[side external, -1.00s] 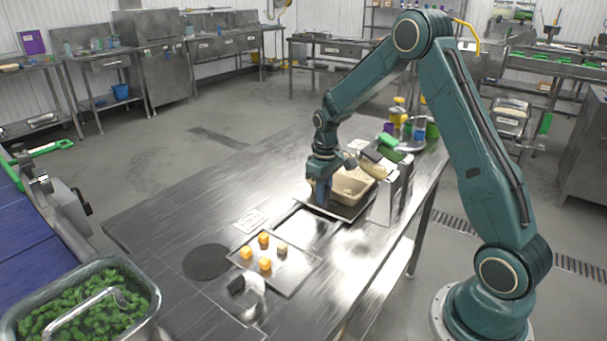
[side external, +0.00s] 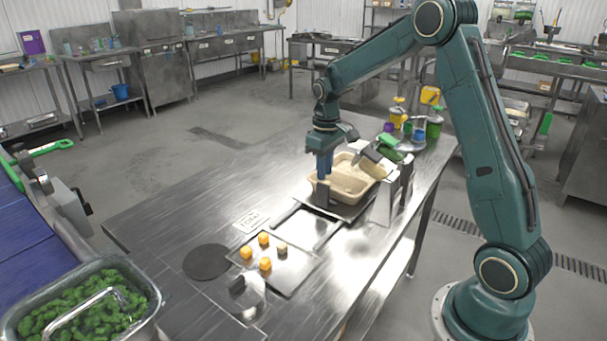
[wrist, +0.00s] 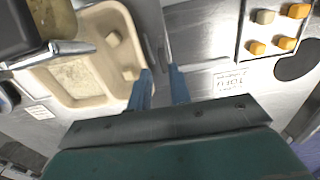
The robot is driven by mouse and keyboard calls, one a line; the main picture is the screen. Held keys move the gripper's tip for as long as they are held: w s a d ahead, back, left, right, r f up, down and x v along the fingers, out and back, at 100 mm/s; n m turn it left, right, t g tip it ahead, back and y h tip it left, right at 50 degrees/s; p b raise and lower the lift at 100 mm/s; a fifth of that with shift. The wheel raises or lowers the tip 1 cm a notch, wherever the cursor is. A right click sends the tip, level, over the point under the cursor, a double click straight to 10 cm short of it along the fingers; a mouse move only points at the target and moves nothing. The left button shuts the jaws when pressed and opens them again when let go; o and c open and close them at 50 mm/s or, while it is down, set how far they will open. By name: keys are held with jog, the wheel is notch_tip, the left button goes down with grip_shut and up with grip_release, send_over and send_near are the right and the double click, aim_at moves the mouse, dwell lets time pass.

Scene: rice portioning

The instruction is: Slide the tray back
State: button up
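A beige tray (side external: 318,190) with a pale layer of rice inside sits on a dark base plate (side external: 345,214) beside the metal dispenser. It also shows at the left in the wrist view (wrist: 112,92). My gripper (side external: 324,179) points down at the tray's near left end. In the wrist view its two blue fingers (wrist: 160,70) are apart, with a gap between the tips and nothing visibly clamped. The left finger overlaps the tray's rim in that view; I cannot tell whether it touches. The dispenser partly hides the tray's far right side.
A metal dispenser (side external: 388,206) stands close right of the tray. A shallow metal tray with several orange cubes (side external: 264,264) lies nearer, beside a TOFU label (side external: 251,219) and dark disc (side external: 207,261). Coloured containers (side external: 418,132) stand behind.

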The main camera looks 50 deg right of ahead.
notch_tip(320, 180, up, 7)
dwell(0.3)
jog(key=shift+s, duration=0.1)
jog(key=s+a+r+t, duration=0.3)
jog(key=s+a+r, duration=0.6)
jog(key=s+a, duration=0.15)
jog(key=s+a+f+t, duration=0.1)
jog(key=s+a, duration=0.2)
jog(key=s, duration=0.4)
jog(key=s+a+t, duration=0.1)
jog(key=s+a, duration=0.2)
jog(key=s, duration=0.5)
jog(key=shift+f+t, duration=0.3)
jog(key=shift+f, duration=0.05)
jog(key=shift+a, duration=0.1)
dwell(0.9)
